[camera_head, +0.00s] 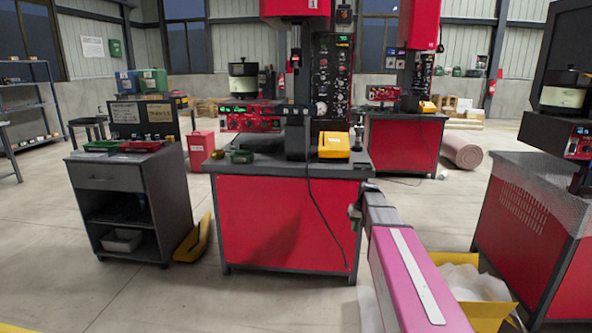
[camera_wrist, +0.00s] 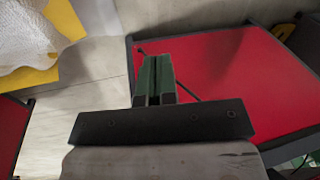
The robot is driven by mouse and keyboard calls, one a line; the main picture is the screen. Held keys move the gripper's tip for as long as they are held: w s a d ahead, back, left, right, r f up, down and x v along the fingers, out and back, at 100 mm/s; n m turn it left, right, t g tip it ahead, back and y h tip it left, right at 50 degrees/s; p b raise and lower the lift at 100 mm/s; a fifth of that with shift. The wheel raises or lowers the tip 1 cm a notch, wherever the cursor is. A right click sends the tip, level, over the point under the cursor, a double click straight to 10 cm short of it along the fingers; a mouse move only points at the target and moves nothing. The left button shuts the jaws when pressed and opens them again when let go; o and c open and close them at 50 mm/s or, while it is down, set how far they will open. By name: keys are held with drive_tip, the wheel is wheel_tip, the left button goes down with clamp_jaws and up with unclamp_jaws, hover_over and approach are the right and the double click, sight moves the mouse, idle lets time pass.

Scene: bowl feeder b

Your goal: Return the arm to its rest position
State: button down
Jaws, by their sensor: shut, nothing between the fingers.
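My arm reaches from the lower right of the head view toward the right front corner of the red workbench (camera_head: 290,225). My gripper (camera_wrist: 154,66) shows in the wrist view with its two dark green fingers together and nothing between them. Behind the fingers is the red panel (camera_wrist: 230,80) of a bench, apparently the same workbench. In the head view the end of my arm is small and dark beside the bench's right edge, and the fingertips are hard to make out. I cannot tell the exact gap to the bench.
A yellow box (camera_head: 487,310) with white wrapping lies on the floor at the right. A red bench with a mesh top (camera_head: 545,180) stands further right. A grey cabinet (camera_head: 110,180) stands at the left.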

drive_tip(key=s+a+f, duration=0.2)
drive_tip(key=s+f, duration=0.1)
drive_tip(key=s, duration=0.5)
drive_tip(key=s+a+f+h, duration=0.1)
drive_tip(key=s+a+f, duration=0.1)
drive_tip(key=s, duration=0.7)
drive_tip(key=s+a+f+h, duration=0.1)
drive_tip(key=s+f, duration=0.3)
drive_tip(key=s, duration=0.5)
drive_tip(key=shift+a+f+g, duration=0.3)
drive_tip(key=shift+a+g, duration=0.1)
drive_tip(key=shift+a, duration=0.05)
drive_tip(key=shift+w, duration=0.1)
